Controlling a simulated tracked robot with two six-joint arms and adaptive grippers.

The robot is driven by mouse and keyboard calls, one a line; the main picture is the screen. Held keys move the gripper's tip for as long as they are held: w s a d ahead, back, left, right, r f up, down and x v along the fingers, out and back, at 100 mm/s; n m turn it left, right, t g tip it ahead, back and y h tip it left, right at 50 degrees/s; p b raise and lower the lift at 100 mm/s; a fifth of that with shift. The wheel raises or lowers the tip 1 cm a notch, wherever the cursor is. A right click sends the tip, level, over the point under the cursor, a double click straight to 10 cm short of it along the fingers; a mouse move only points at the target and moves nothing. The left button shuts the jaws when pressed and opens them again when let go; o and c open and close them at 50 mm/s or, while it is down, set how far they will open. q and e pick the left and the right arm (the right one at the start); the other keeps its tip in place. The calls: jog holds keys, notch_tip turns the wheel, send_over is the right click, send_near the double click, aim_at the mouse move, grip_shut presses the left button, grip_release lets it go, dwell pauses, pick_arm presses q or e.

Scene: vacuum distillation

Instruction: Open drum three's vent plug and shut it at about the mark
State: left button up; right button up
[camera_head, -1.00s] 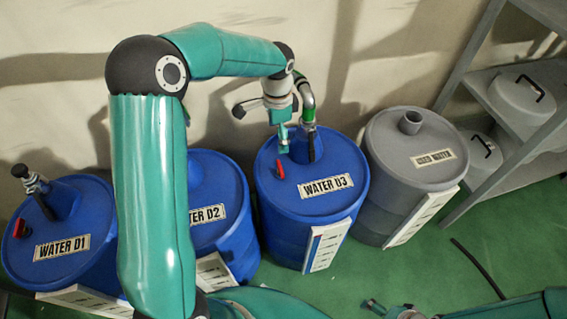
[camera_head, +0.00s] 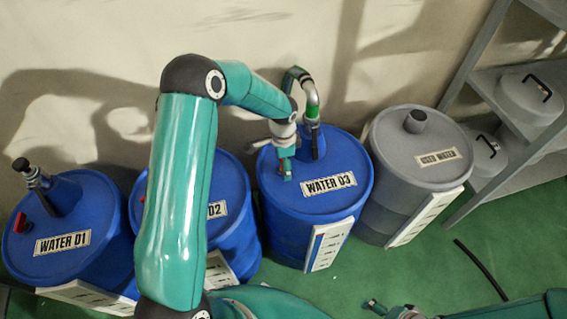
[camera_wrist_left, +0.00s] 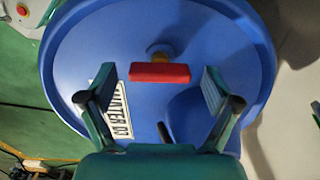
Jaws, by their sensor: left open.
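Drum three (camera_head: 318,208) is a blue drum labelled WATER D3, standing between the D2 drum and a grey drum. Its vent plug (camera_wrist_left: 160,73) has a red bar handle with a small yellowish part behind it on the lid. My left gripper (camera_head: 285,172) is over the left part of this lid and mostly hides the plug in the head view. In the left wrist view, the open fingers of my left gripper (camera_wrist_left: 158,82) stand either side of the red handle, with a gap on both sides. My right gripper (camera_head: 374,306) shows small at the bottom edge; its jaws are unclear.
A pump pipe with a green band (camera_head: 309,98) rises from drum three's lid close to my left gripper. Blue drums D1 (camera_head: 68,215) and D2 (camera_head: 232,230) stand to the left. The grey USED WATER drum (camera_head: 398,190) and a shelf (camera_head: 478,88) stand to the right.

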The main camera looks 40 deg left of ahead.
pick_arm(q)
jog(key=shift+d, duration=0.1)
jog(key=c, duration=1.1)
jog(key=shift+c, duration=0.2)
jog(key=shift+f+n+b, duration=0.1)
jog(key=shift+n+b, duration=0.8)
jog(key=n+b, duration=0.2)
jog(key=n, duration=0.1)
jog(key=shift+b, duration=0.3)
jog(key=n+b, duration=0.2)
jog(key=n, duration=0.1)
jog(key=shift+n, duration=0.4)
jog(key=shift+n+b, duration=0.5)
jog(key=shift+n, duration=0.5)
